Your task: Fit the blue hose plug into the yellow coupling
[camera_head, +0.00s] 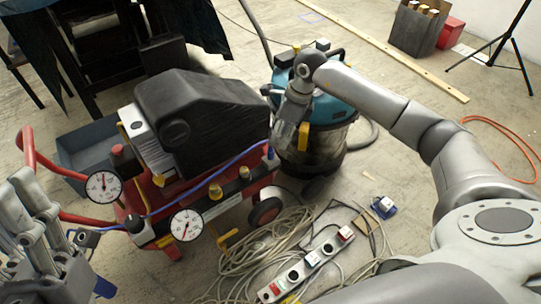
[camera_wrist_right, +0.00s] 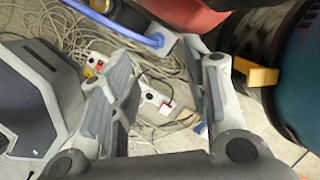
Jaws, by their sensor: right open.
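The blue hose plug (camera_head: 270,151) is at the right end of a blue hose that crosses the front of the red compressor. In the right wrist view the plug (camera_wrist_right: 157,41) shows near and between the fingertips. My right gripper (camera_head: 287,135) is open beside the compressor's right end; in its wrist view (camera_wrist_right: 160,58) the fingers stand apart and do not visibly grip the plug. Yellow fittings (camera_head: 215,191) sit on the compressor's black front bar; I cannot tell which is the coupling. My left gripper (camera_head: 35,190) is at the lower left, its jaw state unclear.
A teal vacuum (camera_head: 335,108) with a yellow latch (camera_wrist_right: 257,75) stands close to my right gripper. Two gauges (camera_head: 103,187) face front. Tangled cables and a power strip (camera_head: 305,262) lie on the floor below.

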